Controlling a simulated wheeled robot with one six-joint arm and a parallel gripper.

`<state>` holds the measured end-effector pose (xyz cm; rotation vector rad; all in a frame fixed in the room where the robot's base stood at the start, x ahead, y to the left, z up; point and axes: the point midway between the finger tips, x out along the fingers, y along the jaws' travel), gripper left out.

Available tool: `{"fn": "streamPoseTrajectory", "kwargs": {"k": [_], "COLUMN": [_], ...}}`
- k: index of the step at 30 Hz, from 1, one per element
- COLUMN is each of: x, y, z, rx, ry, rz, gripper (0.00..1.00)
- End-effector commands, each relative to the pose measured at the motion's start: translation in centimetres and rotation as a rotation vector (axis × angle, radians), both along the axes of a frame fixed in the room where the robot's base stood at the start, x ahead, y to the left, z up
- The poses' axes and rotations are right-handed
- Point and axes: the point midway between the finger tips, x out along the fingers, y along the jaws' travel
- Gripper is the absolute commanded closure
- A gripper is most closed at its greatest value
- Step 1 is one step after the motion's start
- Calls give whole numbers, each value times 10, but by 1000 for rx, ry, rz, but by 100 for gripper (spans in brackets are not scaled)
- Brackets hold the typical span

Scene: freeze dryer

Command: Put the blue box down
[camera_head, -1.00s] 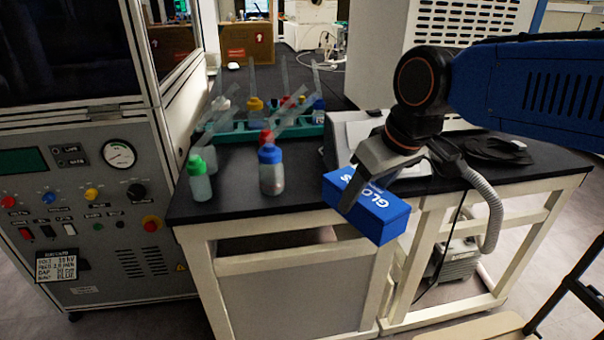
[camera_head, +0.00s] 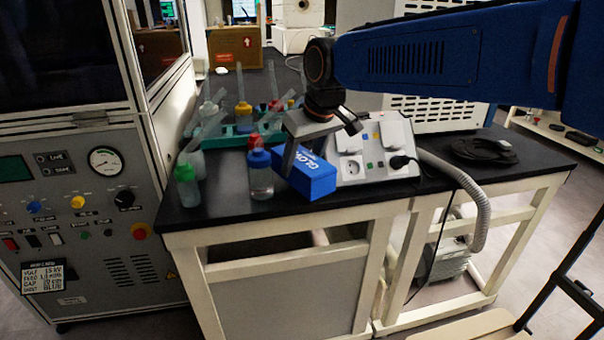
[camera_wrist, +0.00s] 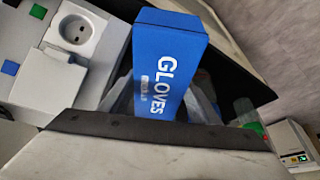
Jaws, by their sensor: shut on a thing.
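The blue box (camera_head: 311,178), printed "GLOVES", is held in my gripper (camera_head: 301,160) over the front part of the black bench top (camera_head: 420,188). My gripper is shut on it, one finger showing across its near face. The box is just right of the blue-capped bottle (camera_head: 261,175) and in front of the grey socket unit. I cannot tell whether its underside touches the bench. In the wrist view the blue box (camera_wrist: 166,68) fills the middle, its lettering facing the camera.
The grey socket unit (camera_head: 372,160) stands right behind the box. A green-capped bottle (camera_head: 187,185) is at the left, with a green rack (camera_head: 232,137) of bottles behind. A coiled black cable (camera_head: 483,150) lies on the right.

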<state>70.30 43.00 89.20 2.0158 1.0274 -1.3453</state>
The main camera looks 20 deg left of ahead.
Motion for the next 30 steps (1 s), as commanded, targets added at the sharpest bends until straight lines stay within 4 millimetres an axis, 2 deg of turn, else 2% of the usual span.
{"fn": "streamPoseTrajectory", "kwargs": {"k": [4, 11, 23, 24, 30], "x": [0, 0, 0, 0, 0], "y": [1, 1, 1, 1, 1], "z": [-7, -34, -38, -38, -38], "rx": [-2, -2, -1, -1, -1], "ry": [1, 1, 1, 1, 1], "rz": [0, 0, 0, 0, 0], "gripper": [74, 74, 74, 36, 36]}}
